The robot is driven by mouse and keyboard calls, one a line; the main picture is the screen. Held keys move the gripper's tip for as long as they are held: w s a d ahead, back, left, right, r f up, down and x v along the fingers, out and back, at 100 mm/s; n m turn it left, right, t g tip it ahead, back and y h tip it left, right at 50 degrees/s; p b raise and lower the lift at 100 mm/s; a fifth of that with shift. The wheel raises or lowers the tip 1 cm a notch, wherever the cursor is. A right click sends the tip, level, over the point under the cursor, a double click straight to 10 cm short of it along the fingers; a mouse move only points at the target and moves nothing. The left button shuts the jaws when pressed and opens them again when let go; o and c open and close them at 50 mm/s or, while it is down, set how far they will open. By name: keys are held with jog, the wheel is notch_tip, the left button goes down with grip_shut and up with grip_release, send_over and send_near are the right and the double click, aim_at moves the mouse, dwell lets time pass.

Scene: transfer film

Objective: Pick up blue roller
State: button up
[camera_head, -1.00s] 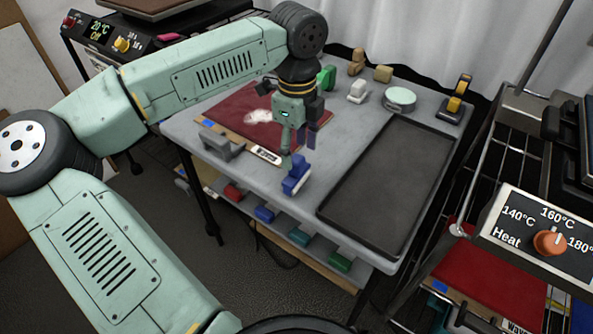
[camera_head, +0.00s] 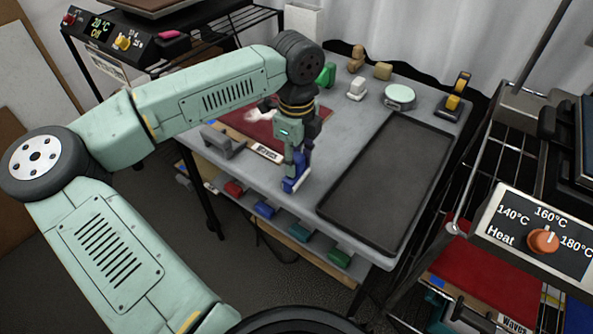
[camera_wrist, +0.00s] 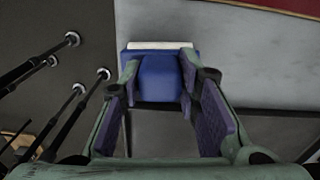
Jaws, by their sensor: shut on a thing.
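The blue roller (camera_head: 294,183) stands at the front edge of the grey table (camera_head: 340,110), with a white strip along its lower side. My gripper (camera_head: 299,165) is directly above it, pointing down, and its fingers are shut on the roller's upper part. In the wrist view the blue roller (camera_wrist: 158,78) sits between the two fingertips (camera_wrist: 160,85), with a white strip at its far end. The roller appears to be still at table height. My fingers hide part of it in the head view.
A black tray (camera_head: 385,180) lies right of the roller. A grey handled tool (camera_head: 222,143) and a red sheet (camera_head: 250,122) are to the left. Green, white and tan objects, a round pale tin (camera_head: 400,95) and a tape dispenser (camera_head: 455,95) stand behind. A shelf with coloured rollers (camera_head: 265,209) is below.

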grip_shut()
notch_tip(320, 180, up, 18)
jog(key=b, duration=0.3)
dwell(0.4)
jog(key=shift+o, duration=0.4)
grip_release()
jog(key=c, duration=0.4)
jog(key=shift+c, duration=0.2)
